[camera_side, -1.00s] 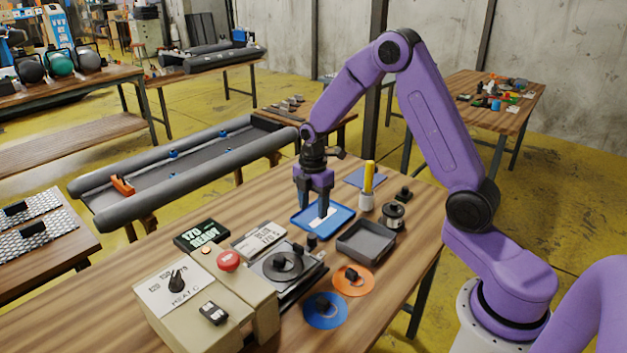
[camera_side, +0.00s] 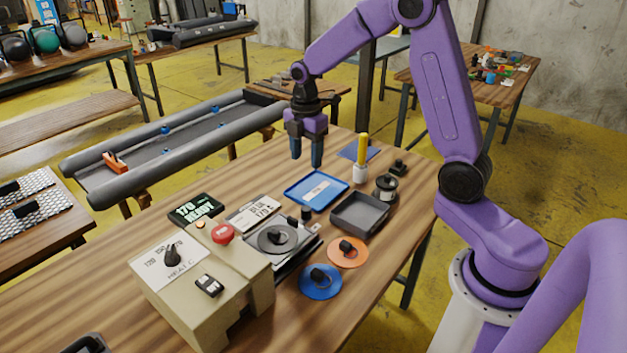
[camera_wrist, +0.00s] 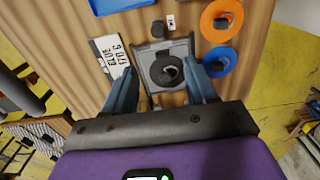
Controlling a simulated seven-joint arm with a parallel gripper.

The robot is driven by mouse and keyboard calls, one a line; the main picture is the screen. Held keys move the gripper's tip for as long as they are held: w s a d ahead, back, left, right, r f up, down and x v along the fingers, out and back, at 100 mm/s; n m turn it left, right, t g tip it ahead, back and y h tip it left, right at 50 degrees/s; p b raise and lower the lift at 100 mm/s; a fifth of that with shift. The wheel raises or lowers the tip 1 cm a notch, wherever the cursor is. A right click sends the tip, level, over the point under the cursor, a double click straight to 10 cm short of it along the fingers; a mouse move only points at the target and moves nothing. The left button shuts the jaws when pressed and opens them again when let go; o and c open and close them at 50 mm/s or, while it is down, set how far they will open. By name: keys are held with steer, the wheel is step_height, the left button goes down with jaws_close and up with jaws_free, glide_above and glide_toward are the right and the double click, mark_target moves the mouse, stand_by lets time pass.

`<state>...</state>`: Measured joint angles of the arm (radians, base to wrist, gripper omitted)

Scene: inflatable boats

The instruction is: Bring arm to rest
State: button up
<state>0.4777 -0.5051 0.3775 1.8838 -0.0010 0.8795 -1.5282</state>
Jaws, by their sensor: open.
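My gripper (camera_side: 307,160) is open and empty. In the side view it hangs above the wooden table, behind and above the blue tray (camera_side: 291,197), with its fingers pointing down. In the wrist view my gripper (camera_wrist: 163,98) shows two blue fingers spread apart, with the press plate and its round dark disc (camera_wrist: 167,70) seen between them, well below. The blue tray holds a pale blue-white strip (camera_side: 317,191) and touches nothing of mine.
On the table (camera_side: 385,268) stand a heater control box (camera_side: 185,318) with a red button, a grey bin (camera_side: 362,230), a yellow-handled tool (camera_side: 362,150), a spool (camera_side: 386,188), and orange (camera_side: 345,262) and blue (camera_side: 321,291) discs. A grey inflatable boat (camera_side: 130,190) lies behind.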

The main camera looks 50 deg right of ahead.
steer(key=s+a+r+m, duration=0.1)
steer(key=s+a+r, duration=0.1)
steer(key=s+a, duration=0.5)
steer(key=s+a+r+m, duration=0.1)
steer(key=s+m, duration=0.1)
steer(key=s, duration=1)
steer(key=s+a+r+m, duration=0.1)
steer(key=s+a+m, duration=0.1)
steer(key=s, duration=1)
steer(key=shift+a, duration=0.25)
